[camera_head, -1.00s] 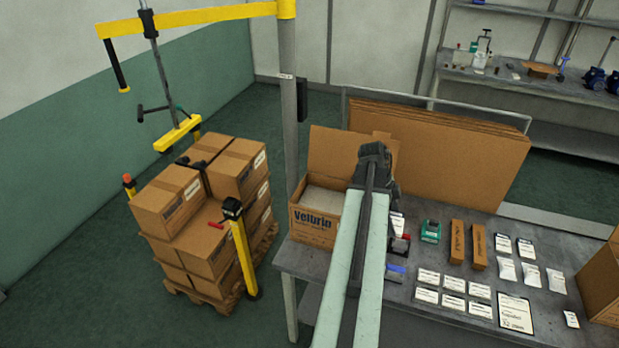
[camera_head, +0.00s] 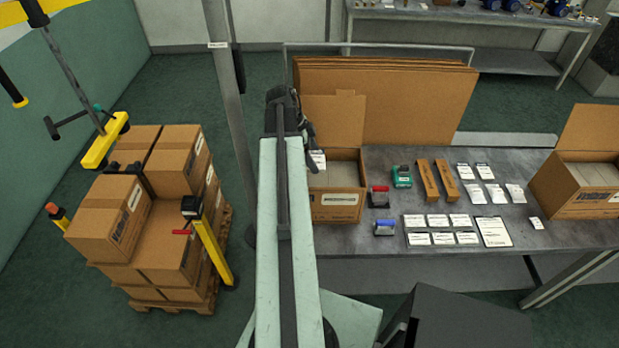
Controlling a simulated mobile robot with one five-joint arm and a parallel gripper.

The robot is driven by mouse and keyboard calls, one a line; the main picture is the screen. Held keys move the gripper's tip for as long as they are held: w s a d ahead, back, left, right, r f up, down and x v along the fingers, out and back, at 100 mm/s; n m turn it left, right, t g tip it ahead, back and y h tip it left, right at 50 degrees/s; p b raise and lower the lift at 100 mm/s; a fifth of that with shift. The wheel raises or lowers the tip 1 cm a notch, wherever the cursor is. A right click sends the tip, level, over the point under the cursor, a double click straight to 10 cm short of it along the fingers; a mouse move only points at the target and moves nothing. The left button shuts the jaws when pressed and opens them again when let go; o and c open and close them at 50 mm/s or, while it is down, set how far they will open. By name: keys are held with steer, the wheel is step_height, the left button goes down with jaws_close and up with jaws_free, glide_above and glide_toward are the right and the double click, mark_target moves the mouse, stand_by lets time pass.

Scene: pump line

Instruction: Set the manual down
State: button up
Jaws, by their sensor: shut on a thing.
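My gripper (camera_head: 308,136) is at the far end of my raised arm, seen from behind and partly hidden by my own wrist. It is shut on a small white manual (camera_head: 318,160) with dark print, which shows just below its fingers. In the picture the manual overlaps the opening of the open cardboard box (camera_head: 336,206) at the table's left end. I cannot tell whether it is above the box or inside it.
Red-handled (camera_head: 379,197) and blue-handled (camera_head: 385,228) tools, a green device (camera_head: 402,176), two long brown cartons (camera_head: 437,180), white cards (camera_head: 440,230) and a clipboard (camera_head: 493,232) lie on the table. Another open box (camera_head: 580,188) is at right. A loaded pallet (camera_head: 150,230) and grey post (camera_head: 230,110) are left.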

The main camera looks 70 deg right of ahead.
mark_target(317, 178)
step_height(317, 178, down, 8)
steer(key=b, duration=0.6)
steer(key=shift+r, duration=0.2)
steer(key=shift+f, duration=0.15)
steer(key=o, duration=1.2)
